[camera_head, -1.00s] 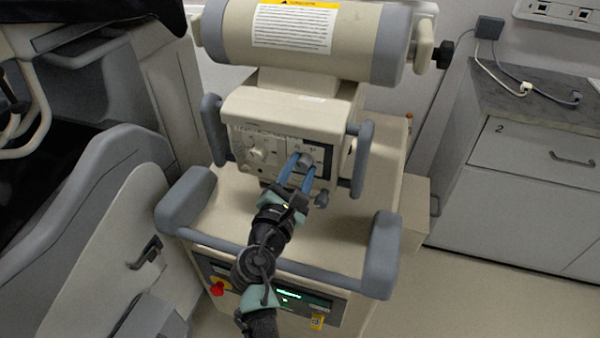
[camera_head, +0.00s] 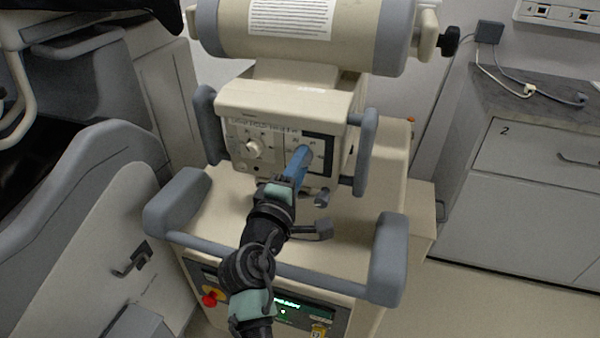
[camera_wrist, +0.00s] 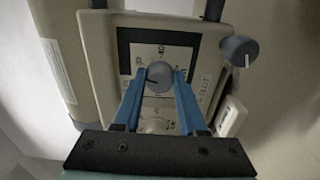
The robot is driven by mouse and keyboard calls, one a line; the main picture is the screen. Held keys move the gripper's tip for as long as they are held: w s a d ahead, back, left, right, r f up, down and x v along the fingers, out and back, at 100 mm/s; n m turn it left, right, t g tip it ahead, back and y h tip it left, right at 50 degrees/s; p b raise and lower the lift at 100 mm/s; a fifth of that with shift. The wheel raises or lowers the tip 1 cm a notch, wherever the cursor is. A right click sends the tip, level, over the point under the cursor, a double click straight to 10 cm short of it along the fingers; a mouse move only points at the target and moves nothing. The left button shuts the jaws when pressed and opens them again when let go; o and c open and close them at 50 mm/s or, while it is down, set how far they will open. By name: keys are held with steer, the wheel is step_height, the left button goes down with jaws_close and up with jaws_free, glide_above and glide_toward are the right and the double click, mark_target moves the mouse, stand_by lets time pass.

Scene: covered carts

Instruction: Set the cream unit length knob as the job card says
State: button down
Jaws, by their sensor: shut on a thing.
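The cream unit (camera_head: 285,98) stands in the middle of the head view, with a control panel on its front. My gripper (camera_head: 303,157) is shut on a grey round knob in the dark-framed right part of that panel. In the wrist view the grey knob (camera_wrist: 158,77) sits between the two blue fingertips, its dark pointer line aimed roughly left. A pale knob (camera_head: 253,148) is on the left of the panel, clear of the fingers; it also shows in the wrist view (camera_wrist: 153,125). The panel lettering is too small to read. I cannot identify a job card.
A grey lever knob (camera_head: 322,197) sticks out below the panel. Grey handles (camera_head: 365,150) flank it, and a grey rail (camera_head: 330,280) runs in front. A printed sheet (camera_head: 290,18) is on the cylinder above, its text unreadable. A red button (camera_head: 210,299) is low on the front.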

steer(key=shift+a+f+m+b, duration=0.1)
steer(key=shift+f+m+b, duration=0.05)
steer(key=shift+m+b, duration=2.95)
steer(key=shift+a+f+m+b, duration=0.1)
steer(key=shift+m+b, duration=1.75)
steer(key=shift+m, duration=2.35)
steer(key=shift+r, duration=0.1)
steer(key=shift+c, duration=2.3)
jaws_free()
steer(key=p+v, duration=0.1)
steer(key=v, duration=1.2)
steer(key=shift+p, duration=0.3)
steer(key=shift+w, duration=0.1)
